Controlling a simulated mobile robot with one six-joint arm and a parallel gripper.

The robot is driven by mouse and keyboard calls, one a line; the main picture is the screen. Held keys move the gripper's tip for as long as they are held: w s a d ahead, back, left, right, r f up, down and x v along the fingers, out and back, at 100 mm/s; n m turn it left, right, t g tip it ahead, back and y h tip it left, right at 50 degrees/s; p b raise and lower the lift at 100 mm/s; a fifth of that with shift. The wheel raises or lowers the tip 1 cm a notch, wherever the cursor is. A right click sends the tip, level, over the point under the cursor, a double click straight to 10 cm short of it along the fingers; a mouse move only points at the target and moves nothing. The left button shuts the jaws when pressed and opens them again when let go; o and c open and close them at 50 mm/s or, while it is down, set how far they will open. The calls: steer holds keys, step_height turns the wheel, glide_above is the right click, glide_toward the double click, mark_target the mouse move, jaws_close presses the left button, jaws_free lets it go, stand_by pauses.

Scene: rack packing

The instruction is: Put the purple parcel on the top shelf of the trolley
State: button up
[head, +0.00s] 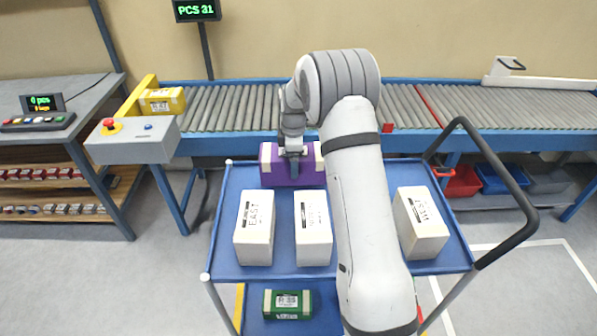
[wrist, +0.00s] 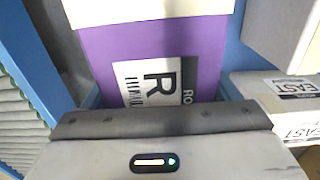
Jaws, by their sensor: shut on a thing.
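The purple parcel (head: 292,176) has cream bands and is at the far edge of the trolley's blue top shelf (head: 282,279), towards the conveyor. My gripper (head: 292,152) is shut on it from above. In the wrist view the purple parcel (wrist: 205,55) shows a white label with a large R, beyond the gripper's edge (wrist: 155,118). I cannot tell whether the parcel's underside touches the shelf. My arm hides part of the shelf to the right of the parcel.
White boxes (head: 254,228), (head: 313,228) and (head: 420,222) stand on the top shelf, nearer than the parcel. A green parcel (head: 287,304) lies on the lower shelf. The roller conveyor (head: 230,108) runs behind, with a yellow parcel (head: 162,101) at its left end. A black handle (head: 510,178) rises at right.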

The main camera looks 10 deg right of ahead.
steer(key=shift+f, duration=1.95)
steer(key=shift+f, duration=0.1)
steer(key=o, duration=1.3)
steer(key=shift+s, duration=0.1)
